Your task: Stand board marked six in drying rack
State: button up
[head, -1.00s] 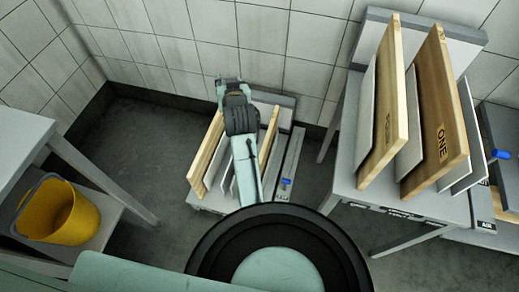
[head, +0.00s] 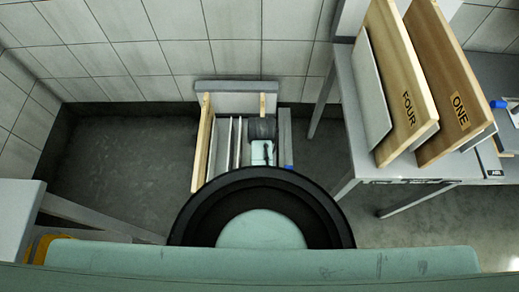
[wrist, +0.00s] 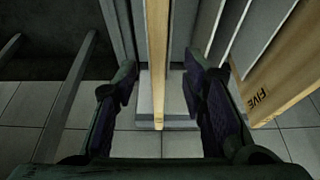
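A low grey rack (head: 245,86) stands against the wall in the head view. It holds a wooden board (head: 200,150) at its left, thin pale dividers (head: 229,145) and another wooden board (head: 263,104) at its right, partly hidden by my arm. In the wrist view, my gripper (wrist: 163,98) is open around the edge of a wooden board (wrist: 157,60), with a gap on both sides. No number shows on that board. A board marked FIVE (wrist: 262,92) stands to the right. I cannot read a six anywhere.
A grey table (head: 345,130) at the right carries boards marked FOUR (head: 398,85) and ONE (head: 450,90), upright among pale dividers. Another grey table (head: 20,215) and part of a yellow bucket (head: 45,245) are at the left. Floor (head: 120,150) left of the low rack is clear.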

jog(key=x, duration=0.9)
jog(key=shift+d, duration=0.15)
jog(key=shift+w+f, duration=0.1)
jog(key=shift+c, duration=0.2)
grip_shut()
dwell(0.5)
